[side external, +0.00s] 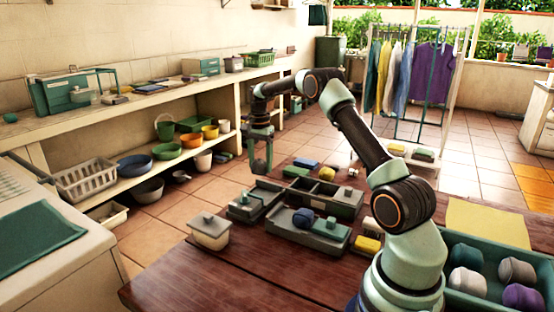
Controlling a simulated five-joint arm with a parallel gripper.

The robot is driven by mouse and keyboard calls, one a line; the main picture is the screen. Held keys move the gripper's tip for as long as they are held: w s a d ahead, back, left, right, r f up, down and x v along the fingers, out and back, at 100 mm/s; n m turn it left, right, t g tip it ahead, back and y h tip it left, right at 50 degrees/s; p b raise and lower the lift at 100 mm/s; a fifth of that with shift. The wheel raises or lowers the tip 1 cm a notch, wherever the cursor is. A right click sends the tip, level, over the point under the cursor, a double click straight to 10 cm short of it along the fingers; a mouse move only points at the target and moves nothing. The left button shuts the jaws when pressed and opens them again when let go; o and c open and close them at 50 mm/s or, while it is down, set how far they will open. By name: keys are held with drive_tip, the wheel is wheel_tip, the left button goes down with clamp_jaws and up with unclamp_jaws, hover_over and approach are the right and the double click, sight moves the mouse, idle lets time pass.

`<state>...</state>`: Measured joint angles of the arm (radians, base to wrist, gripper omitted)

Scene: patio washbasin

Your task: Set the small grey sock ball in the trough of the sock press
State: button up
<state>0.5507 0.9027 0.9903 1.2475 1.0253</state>
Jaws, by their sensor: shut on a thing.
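My gripper (260,158) hangs pointing down above the far left part of the wooden table. It is shut on a small, dark greyish ball (261,168), which looks like the grey sock ball; the fingers partly hide it. Below it, apart from it, is a low grey-green device (247,207) with a small knob on top. I cannot tell for certain which of the two is the sock press; no empty trough is clear.
A divided dark box (345,204) stands behind the devices. A lidded cream pot (209,231) is at the left table edge. Yellow and grey blocks (367,245) lie to the right. A green crate (457,245) with several sock balls is beside my base. The front left table is clear.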

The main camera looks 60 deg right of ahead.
drive_tip(key=shift+f, duration=4.2)
drive_tip(key=o, duration=1.4)
